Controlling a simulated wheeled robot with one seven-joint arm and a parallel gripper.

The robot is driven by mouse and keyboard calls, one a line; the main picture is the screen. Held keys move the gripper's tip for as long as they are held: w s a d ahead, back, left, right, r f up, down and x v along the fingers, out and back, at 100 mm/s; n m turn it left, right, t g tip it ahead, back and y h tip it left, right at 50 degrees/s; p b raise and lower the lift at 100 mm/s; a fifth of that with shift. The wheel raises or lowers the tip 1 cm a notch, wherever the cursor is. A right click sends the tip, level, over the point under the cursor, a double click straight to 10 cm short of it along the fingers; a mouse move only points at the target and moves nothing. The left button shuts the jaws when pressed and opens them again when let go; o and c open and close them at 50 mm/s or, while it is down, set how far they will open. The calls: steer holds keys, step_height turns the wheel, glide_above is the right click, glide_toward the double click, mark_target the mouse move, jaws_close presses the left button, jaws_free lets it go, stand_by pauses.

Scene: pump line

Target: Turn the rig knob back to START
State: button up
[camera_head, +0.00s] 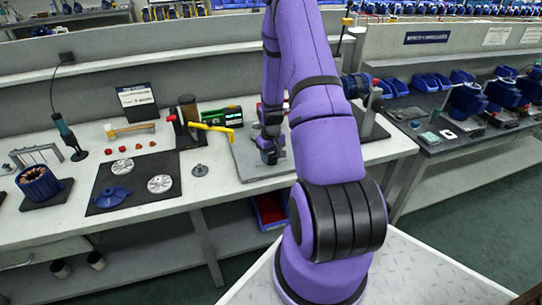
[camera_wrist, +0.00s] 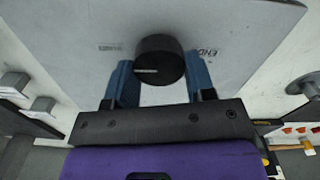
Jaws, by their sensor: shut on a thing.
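The rig knob (camera_wrist: 160,58) is a round black knob on a grey plate (camera_wrist: 80,25), which also shows in the head view (camera_head: 247,165). A white line on the knob's face runs left. An END label (camera_wrist: 208,53) is printed right of the knob, and a smaller label (camera_wrist: 110,47), too faint to read, is on the left. My gripper (camera_wrist: 160,72) has its two blue fingers on either side of the knob and is shut on it. In the head view my gripper (camera_head: 270,152) is down at the plate, and my arm hides part of it; the knob cannot be made out there.
A black mat (camera_head: 130,170) with metal discs (camera_head: 160,184) and a blue part (camera_head: 112,197) lies farther left. Blue bins (camera_head: 425,82) stand on the right bench.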

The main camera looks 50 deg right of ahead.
mark_target(271, 156)
steer(key=o, duration=0.9)
steer(key=shift+r, duration=0.15)
step_height(271, 156, up, 10)
steer(key=shift+r, duration=0.25)
steer(key=shift+r, duration=0.1)
stand_by(0.4)
steer(key=s+a+r+n+t+h, duration=0.1)
steer(key=a+r, duration=0.7)
steer(key=r, duration=0.4)
steer(key=a+r+n+t, duration=0.1)
steer(key=a+r, duration=0.8)
steer(key=r, duration=0.2)
steer(key=s+a+r+t, duration=0.1)
steer(key=s+a+r, duration=0.3)
steer(key=s, duration=0.2)
steer(key=s+a+r+n+t, duration=0.1)
steer(key=s+a+r, duration=0.2)
steer(key=s+a, duration=0.2)
steer(key=s+a+r+t+y, duration=0.1)
steer(key=s+a+r, duration=0.3)
steer(key=s, duration=0.3)
steer(key=shift+a+r+n, duration=0.3)
steer(key=shift+a, duration=0.2)
